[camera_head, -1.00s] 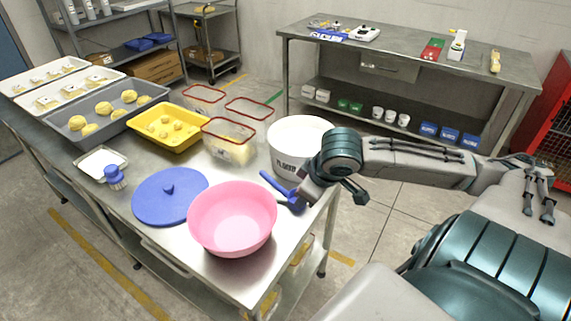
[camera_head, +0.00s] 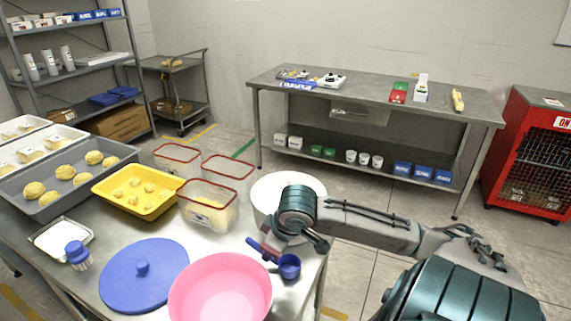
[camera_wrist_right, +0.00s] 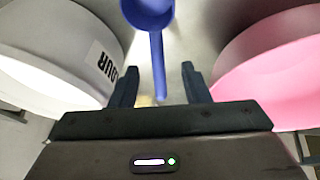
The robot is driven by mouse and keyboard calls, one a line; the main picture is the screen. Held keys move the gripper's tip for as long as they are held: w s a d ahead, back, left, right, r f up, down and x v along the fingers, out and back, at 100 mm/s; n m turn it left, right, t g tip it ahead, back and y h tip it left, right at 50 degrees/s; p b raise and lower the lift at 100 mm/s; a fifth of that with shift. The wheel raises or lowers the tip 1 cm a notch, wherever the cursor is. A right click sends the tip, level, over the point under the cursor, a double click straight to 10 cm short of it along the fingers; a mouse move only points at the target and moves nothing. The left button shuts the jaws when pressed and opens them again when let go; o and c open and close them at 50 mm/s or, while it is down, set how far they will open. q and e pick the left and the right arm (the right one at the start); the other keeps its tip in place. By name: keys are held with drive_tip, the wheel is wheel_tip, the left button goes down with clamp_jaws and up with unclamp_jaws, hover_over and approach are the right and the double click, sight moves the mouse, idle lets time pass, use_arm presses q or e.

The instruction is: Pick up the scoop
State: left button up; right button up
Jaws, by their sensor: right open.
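The blue scoop (camera_head: 289,267) lies on the steel table between the pink bowl and the white flour bucket. Its round cup is at the right and its handle points up and left. My right gripper (camera_head: 268,248) is low over the handle. In the right wrist view the scoop's handle (camera_wrist_right: 158,66) runs between the two open fingers (camera_wrist_right: 159,80), with a gap on each side, and its cup is beyond the fingertips. My left gripper is in neither view.
The pink bowl (camera_head: 220,290) and the white flour bucket (camera_head: 262,205) stand close on either side. A blue lid (camera_head: 115,280), a brush (camera_head: 77,253), red-rimmed clear tubs (camera_head: 207,207) and a yellow tray (camera_head: 165,200) crowd the table to the left.

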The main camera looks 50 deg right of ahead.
sight(289, 265)
drive_tip(key=shift+w+f, duration=0.1)
drive_tip(key=shift+f, duration=0.15)
drive_tip(key=shift+w+f, duration=0.15)
drive_tip(key=shift+f, duration=0.05)
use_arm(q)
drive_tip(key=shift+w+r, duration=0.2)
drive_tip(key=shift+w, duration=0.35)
use_arm(e)
drive_tip(key=shift+w+x, duration=0.15)
drive_tip(key=shift+x, duration=0.95)
drive_tip(key=shift+w+x, duration=0.15)
drive_tip(key=shift+x, duration=1)
drive_tip(key=shift+d+r, duration=0.15)
drive_tip(key=c, duration=0.9)
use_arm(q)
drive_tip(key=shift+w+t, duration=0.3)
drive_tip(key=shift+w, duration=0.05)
use_arm(e)
clamp_jaws()
